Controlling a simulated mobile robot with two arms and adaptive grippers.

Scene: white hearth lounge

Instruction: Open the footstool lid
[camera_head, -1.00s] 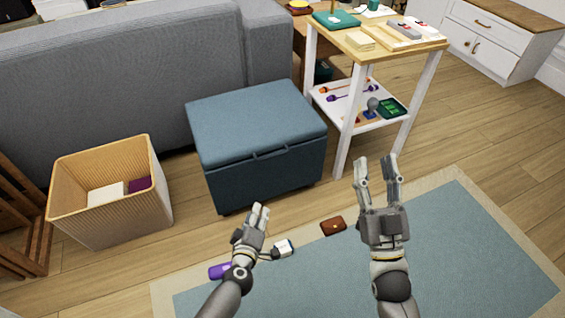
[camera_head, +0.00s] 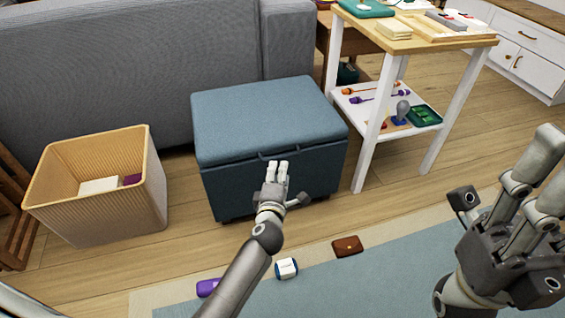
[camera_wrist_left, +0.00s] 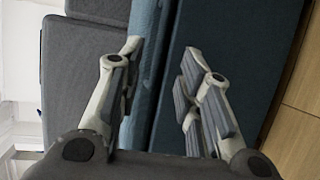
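The blue footstool (camera_head: 275,180) stands in front of the grey sofa. Its padded lid (camera_head: 265,110) is shut, with a dark handle bar (camera_head: 300,148) along the front edge. My left gripper (camera_head: 278,164) is at the middle of this front edge and hides part of the handle. In the left wrist view my left gripper (camera_wrist_left: 162,52) has its fingers apart, with the lid edge (camera_wrist_left: 147,70) showing between them. Contact with the handle cannot be told. My right gripper (camera_head: 505,172) is open and empty, raised at the right, near the head camera.
A ribbed bin (camera_head: 150,190) stands left of the footstool. A wooden-topped shelf (camera_head: 365,150) stands close at its right. A purple item (camera_head: 207,288), a white-and-blue box (camera_head: 287,268) and a brown wallet (camera_head: 347,246) lie on the floor and rug (camera_head: 390,280) in front.

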